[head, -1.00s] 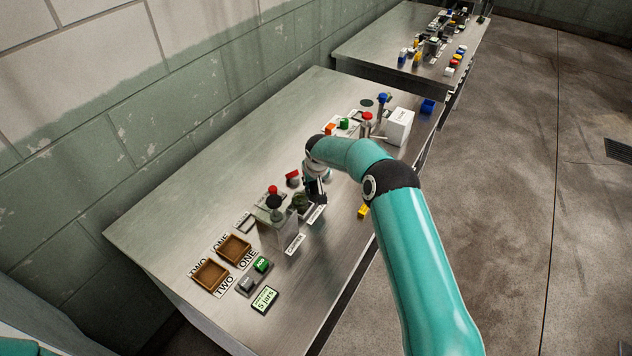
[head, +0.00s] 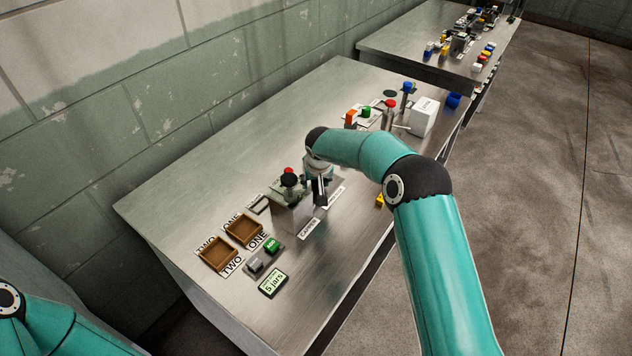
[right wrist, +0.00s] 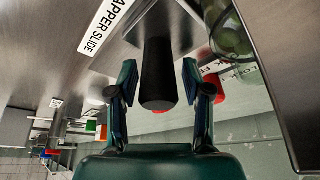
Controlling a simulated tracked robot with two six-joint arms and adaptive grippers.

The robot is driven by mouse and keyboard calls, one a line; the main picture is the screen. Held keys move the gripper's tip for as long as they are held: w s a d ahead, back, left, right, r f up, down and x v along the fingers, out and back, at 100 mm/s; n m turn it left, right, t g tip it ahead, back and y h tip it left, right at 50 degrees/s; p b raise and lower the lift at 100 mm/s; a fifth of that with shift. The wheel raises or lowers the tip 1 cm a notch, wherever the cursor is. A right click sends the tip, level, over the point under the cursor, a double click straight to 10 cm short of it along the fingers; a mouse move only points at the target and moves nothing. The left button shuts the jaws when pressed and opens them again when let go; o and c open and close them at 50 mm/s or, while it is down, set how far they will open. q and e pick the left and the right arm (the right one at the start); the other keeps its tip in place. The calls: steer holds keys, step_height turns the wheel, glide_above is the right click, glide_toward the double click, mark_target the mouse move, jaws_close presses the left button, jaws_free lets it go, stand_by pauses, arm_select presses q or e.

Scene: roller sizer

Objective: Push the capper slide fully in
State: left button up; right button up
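The capper (head: 287,211) is a grey block with a black knob and a red top, standing on the near metal table. My right gripper (head: 320,198) is low over the table just right of it, hiding most of the slide. In the right wrist view, a black upright handle (right wrist: 158,75) stands beside the label reading "CAPPER SLIDE" (right wrist: 104,27). The two fingers of my right gripper (right wrist: 160,95) are apart on either side of the handle, with gaps showing. How far in the slide is cannot be told. My left arm shows at the lower left, its gripper out of view.
Left of the capper are two brown trays (head: 217,268), a green button (head: 272,245) and a "5 jars" sign (head: 272,283). A white box (head: 423,117) and a blue bin (head: 453,100) stand at the far end. A yellow piece (head: 380,200) lies near the table's front edge.

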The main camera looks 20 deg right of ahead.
steer(key=shift+d, duration=0.1)
steer(key=v, duration=1.1)
steer(key=shift+s+r, duration=0.15)
steer(key=shift+r, duration=0.25)
steer(key=shift+f, duration=0.1)
